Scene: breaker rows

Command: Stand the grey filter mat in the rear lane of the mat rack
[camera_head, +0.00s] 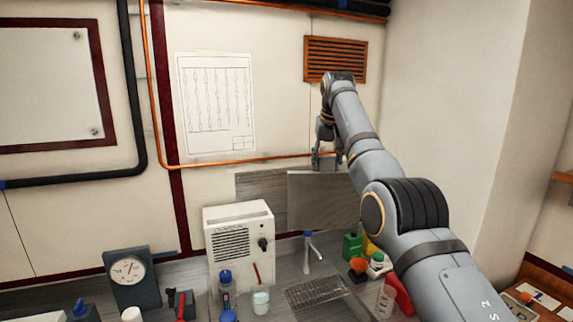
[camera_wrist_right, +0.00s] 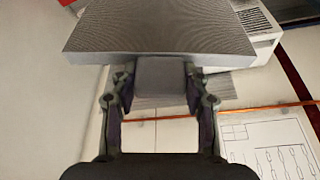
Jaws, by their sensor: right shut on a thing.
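The grey filter mat (camera_head: 324,203) hangs upright in the air in front of the back wall, above the tap. My right gripper (camera_head: 326,160) is shut on a grey block at the mat's upper edge. In the right wrist view my right gripper (camera_wrist_right: 160,92) has both fingers against this block, and the ribbed mat (camera_wrist_right: 160,30) extends beyond it. I cannot pick out the mat rack or its rear lane for sure. My left gripper is not in view.
A white vented box (camera_head: 238,245) stands left of the mat. Below are a tap (camera_head: 308,250), a ridged drainer (camera_head: 317,291) and several bottles, one green (camera_head: 352,246). A dial gauge (camera_head: 130,275) stands at the left. A grey panel (camera_head: 260,187) is on the wall behind the mat.

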